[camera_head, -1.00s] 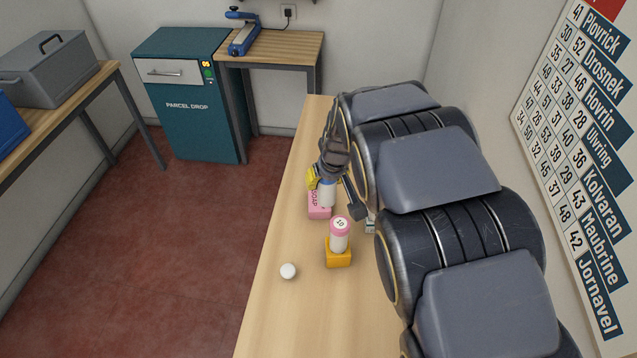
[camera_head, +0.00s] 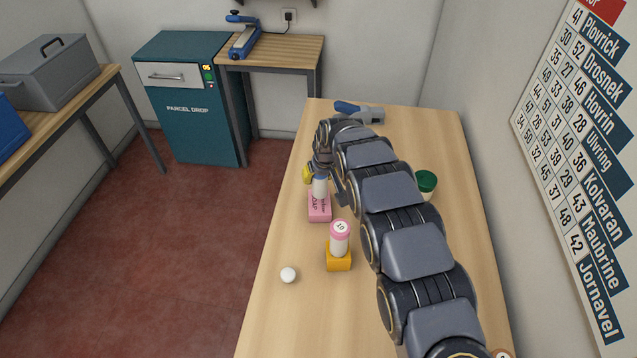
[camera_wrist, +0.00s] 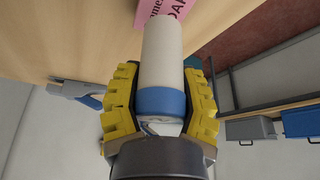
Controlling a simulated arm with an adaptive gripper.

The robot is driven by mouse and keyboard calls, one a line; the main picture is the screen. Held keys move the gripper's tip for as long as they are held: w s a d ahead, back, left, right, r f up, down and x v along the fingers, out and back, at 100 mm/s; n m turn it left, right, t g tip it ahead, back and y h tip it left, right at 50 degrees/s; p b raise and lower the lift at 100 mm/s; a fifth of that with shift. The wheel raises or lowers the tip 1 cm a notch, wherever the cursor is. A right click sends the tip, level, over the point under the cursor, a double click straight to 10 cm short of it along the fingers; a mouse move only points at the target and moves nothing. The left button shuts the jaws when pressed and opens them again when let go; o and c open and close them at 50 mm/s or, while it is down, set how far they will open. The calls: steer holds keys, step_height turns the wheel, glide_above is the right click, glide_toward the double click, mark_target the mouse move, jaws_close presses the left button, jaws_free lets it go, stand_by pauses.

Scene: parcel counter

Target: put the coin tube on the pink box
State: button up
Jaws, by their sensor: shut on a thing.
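My gripper (camera_wrist: 162,105) is shut on a white coin tube with a blue band (camera_wrist: 162,60), with yellow ridged fingers on both sides of it. The box also shows behind the tube's free end in the wrist view (camera_wrist: 172,7). I cannot tell whether the tube touches the box. Another white tube with a pink cap marked 10 (camera_head: 339,238) stands on an orange-yellow block (camera_head: 338,261) nearer me.
A white ball (camera_head: 288,274) lies near the left edge of the wooden counter (camera_head: 285,325). A green-topped cup (camera_head: 427,183) stands right of my arm. A grey and blue tool (camera_head: 362,112) lies at the far end. The counter's near left part is mostly clear.

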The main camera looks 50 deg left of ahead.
mark_target(318, 185)
steer(key=shift+f, duration=1.5)
steer(key=shift+f, duration=0.1)
steer(key=o, duration=1.1)
steer(key=shift+c, duration=0.2)
steer(key=v, duration=1.2)
steer(key=shift+d, duration=0.1)
